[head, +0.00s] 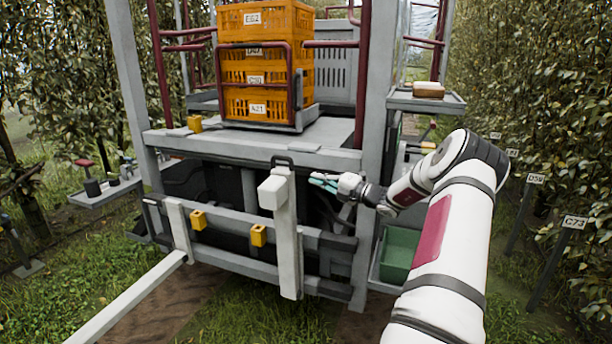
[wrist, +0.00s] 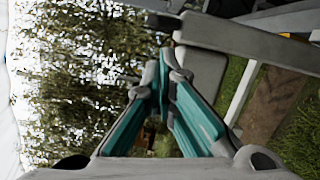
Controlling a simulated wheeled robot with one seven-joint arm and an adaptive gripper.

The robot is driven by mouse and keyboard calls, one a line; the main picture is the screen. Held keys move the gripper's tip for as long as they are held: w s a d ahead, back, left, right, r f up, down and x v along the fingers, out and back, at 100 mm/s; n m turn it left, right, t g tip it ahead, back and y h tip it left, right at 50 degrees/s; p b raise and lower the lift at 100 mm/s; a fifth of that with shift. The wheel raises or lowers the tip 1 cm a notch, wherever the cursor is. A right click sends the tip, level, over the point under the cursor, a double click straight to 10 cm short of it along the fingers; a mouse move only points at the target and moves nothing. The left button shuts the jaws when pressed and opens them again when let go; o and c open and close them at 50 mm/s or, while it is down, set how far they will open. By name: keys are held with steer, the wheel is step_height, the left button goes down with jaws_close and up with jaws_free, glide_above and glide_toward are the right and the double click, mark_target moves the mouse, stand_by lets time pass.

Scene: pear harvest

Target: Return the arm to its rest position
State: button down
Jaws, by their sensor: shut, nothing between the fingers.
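My arm reaches in from the right of the head view, bent at the elbow. My gripper (head: 318,180) points left, just right of the white post at the front of the harvest platform. In the wrist view its teal-padded fingers (wrist: 168,75) come together at the tips, with nothing held between them. The grey-white post (wrist: 205,70) shows just beyond the fingertips there. Whether the fingers touch the post cannot be told.
The platform deck (head: 330,133) carries stacked orange crates (head: 235,70). A green bin (head: 398,252) stands below my forearm. A side shelf (head: 432,101) holds a small box. Numbered row posts (head: 574,222) and foliage line the right. Grass lies in front.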

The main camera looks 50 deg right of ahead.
steer(key=shift+s+d, duration=0.15)
steer(key=shift+s, duration=1.4)
steer(key=w+a+r+n+g+y, duration=0.25)
steer(key=a+n, duration=0.25)
steer(key=a, duration=0.4)
steer(key=w+a+r+n+g+y, duration=0.1)
steer(key=w+a+n+g+y, duration=0.15)
steer(key=a+n, duration=0.5)
steer(key=w+a+r+n+g+y, duration=0.1)
steer(key=a+r+n+g, duration=0.2)
steer(key=a, duration=0.8)
steer(key=s+a+n+g, duration=0.4)
steer(key=a+n, duration=0.4)
steer(key=a, duration=0.3)
steer(key=s+a+r+n+g+h, duration=0.2)
steer(key=s+a+n+h, duration=0.1)
steer(key=s+a+n, duration=0.35)
steer(key=s+a+r+n+g+h, duration=0.1)
steer(key=s+a+r+n+h, duration=0.1)
steer(key=s+a+n, duration=0.45)
steer(key=s+n+t+h, duration=0.1)
steer(key=s+n+h, duration=0.2)
steer(key=s+n, duration=1)
steer(key=shift+s+a+r+t, duration=0.2)
steer(key=shift+r+t, duration=0.1)
steer(key=shift+t, duration=0.1)
